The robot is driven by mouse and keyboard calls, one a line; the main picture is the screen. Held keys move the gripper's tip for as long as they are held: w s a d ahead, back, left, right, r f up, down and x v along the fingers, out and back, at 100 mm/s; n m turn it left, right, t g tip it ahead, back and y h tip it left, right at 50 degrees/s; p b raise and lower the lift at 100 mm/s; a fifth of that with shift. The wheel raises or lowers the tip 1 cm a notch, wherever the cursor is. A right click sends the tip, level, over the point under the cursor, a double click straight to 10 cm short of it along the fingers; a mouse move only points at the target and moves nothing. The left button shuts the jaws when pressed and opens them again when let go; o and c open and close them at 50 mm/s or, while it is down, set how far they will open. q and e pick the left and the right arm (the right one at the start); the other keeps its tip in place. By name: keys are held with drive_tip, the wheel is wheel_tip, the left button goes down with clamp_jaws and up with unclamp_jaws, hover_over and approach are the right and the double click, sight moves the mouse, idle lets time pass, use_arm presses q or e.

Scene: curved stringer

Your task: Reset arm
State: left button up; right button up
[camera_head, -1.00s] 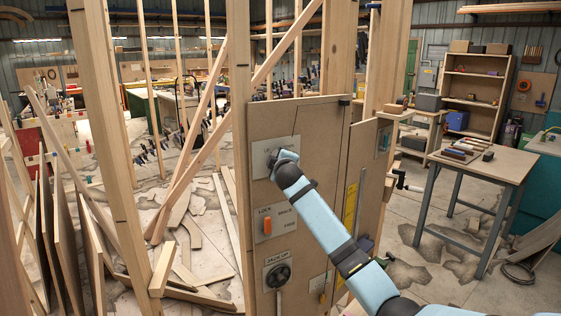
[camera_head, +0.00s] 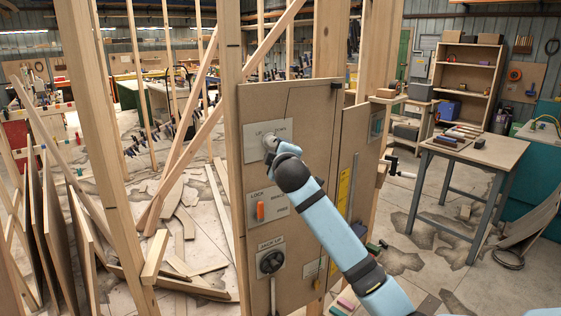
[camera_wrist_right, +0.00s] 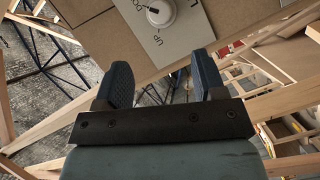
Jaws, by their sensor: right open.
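The wooden panel (camera_head: 300,110) stands upright between the timber posts. Its upper plate (camera_head: 252,146) carries a round pale knob (camera_head: 269,142). The same knob (camera_wrist_right: 156,14) shows in the right wrist view, with "UP" and part of "DOWN" lettered beside it. My right gripper (camera_head: 281,150) is close to this knob, partly hiding its plate. In the wrist view, the right gripper's two dark fingers (camera_wrist_right: 165,82) are apart with nothing between them, and the knob lies beyond their tips. My left gripper is out of view.
Below are a plate with an orange lever (camera_head: 260,211) and a plate with a black dial (camera_head: 271,262). Timber posts and leaning boards (camera_head: 45,225) crowd the left. A workbench (camera_head: 475,150) with small items stands at right. Scrap pieces lie on the floor.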

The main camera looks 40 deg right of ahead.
drive_tip(key=shift+v, duration=0.8)
drive_tip(key=s+a+f+g+y, duration=0.15)
drive_tip(key=s+a+f, duration=0.25)
drive_tip(key=f, duration=0.6)
drive_tip(key=s+a+f+y, duration=0.3)
drive_tip(key=s+a+f, duration=0.15)
drive_tip(key=f, duration=0.55)
drive_tip(key=s+a+f+g+y, duration=0.1)
drive_tip(key=s+a+f+y, duration=0.2)
drive_tip(key=f, duration=0.7)
drive_tip(key=s+a+f+m+y, duration=0.1)
drive_tip(key=s+a+f, duration=0.3)
drive_tip(key=s, duration=0.4)
drive_tip(key=s+a+f+m+g+y, duration=0.1)
drive_tip(key=s+a+f+m, duration=0.1)
drive_tip(key=s+a+f, duration=0.2)
drive_tip(key=s+a+f+m+g+y, duration=0.1)
drive_tip(key=s+a+f, duration=0.3)
drive_tip(key=s+f, duration=0.4)
drive_tip(key=s+m, duration=0.1)
drive_tip(key=s, duration=0.4)
drive_tip(key=shift+a+f+m, duration=0.2)
drive_tip(key=shift+f+m, duration=0.1)
drive_tip(key=shift+f, duration=0.1)
